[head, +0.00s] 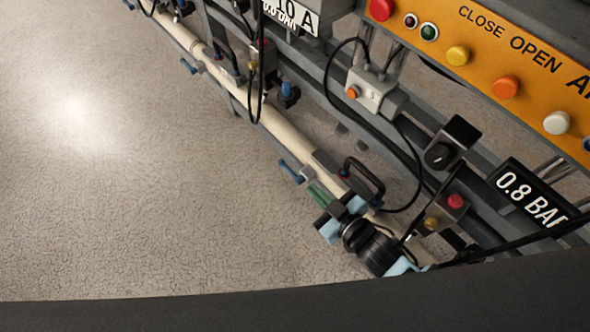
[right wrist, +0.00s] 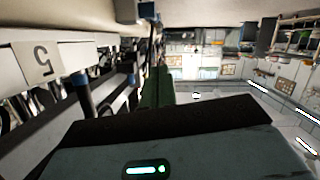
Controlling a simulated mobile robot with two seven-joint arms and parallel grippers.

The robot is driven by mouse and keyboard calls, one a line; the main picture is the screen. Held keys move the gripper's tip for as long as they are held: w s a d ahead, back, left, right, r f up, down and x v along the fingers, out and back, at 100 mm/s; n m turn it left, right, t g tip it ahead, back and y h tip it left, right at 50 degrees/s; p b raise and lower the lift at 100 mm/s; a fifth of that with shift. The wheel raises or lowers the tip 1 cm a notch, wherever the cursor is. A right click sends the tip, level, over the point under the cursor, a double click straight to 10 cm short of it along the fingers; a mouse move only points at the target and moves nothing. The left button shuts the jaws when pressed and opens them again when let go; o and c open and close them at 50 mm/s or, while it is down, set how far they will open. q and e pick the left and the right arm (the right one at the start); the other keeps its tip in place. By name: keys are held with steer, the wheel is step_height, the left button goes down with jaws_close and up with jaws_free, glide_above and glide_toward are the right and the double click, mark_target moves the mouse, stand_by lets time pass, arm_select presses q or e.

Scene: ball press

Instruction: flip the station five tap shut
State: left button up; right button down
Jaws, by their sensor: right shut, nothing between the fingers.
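A tap with a blue lever (head: 290,172) sits on the pale pipe in the head view, just up and left of my right gripper's fingertips. My right gripper (head: 319,194) is shut and empty, with its green fingers close to that lever; I cannot tell whether they touch. In the right wrist view the shut fingers (right wrist: 157,85) reach away from the camera. Whether this is the same lever is unclear. My left gripper is not in view.
The pale pipe (head: 285,130) runs diagonally along the machine, with other blue-handled taps (head: 289,92). A black loop handle (head: 363,178), cables and a grey box (head: 375,92) stand close by. The floor (head: 130,190) at the left is clear.

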mark_target(292, 176)
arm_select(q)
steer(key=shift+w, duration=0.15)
arm_select(e)
steer(key=shift+w+a+r, duration=0.15)
steer(key=shift+w+r, duration=0.1)
steer(key=shift+w, duration=0.1)
